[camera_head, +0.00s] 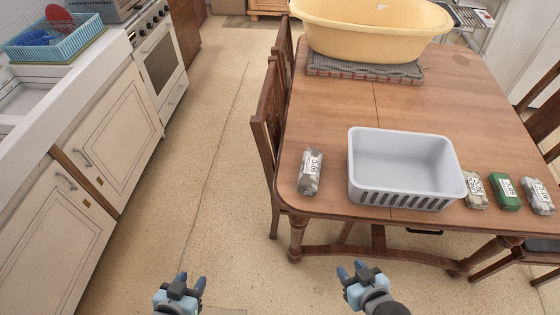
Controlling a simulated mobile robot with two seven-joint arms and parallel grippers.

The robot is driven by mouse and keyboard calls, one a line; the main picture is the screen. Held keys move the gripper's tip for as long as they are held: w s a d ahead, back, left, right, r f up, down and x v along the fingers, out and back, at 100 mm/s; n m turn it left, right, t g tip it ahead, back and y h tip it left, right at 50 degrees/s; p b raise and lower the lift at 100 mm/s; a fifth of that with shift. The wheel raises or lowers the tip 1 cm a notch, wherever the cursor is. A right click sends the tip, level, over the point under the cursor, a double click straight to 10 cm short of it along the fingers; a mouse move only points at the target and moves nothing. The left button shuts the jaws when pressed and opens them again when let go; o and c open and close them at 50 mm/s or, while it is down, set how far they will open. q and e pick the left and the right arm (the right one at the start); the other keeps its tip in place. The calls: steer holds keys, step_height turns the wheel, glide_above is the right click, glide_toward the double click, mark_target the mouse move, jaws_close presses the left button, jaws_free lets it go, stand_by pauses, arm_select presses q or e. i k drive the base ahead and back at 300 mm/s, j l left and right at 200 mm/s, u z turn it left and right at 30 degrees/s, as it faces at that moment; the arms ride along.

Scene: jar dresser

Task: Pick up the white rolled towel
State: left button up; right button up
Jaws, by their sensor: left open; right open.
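Several rolled towels with paper labels lie on the wooden table. A grey-white roll (310,173) lies left of the basket, near the table's left edge. Right of the basket are a beige roll (475,190), a green roll (505,192) and a pale grey roll (537,195). I cannot tell for sure which one is the white towel. My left gripper (190,282) is open and empty over the floor, left of the table. My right gripper (352,268) is open and empty in front of the table's near edge. Neither touches a towel.
A light grey plastic basket (405,185) stands empty on the table (400,105). A yellow tub (370,35) sits on a woven mat (365,70) behind it. Wooden chairs (268,125) flank the table. Kitchen cabinets (105,135) line the left. Floor (210,150) between is clear.

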mark_target(310, 170)
steer(key=z, duration=0.4)
steer(key=i+j, duration=0.75)
steer(key=i+z, duration=0.05)
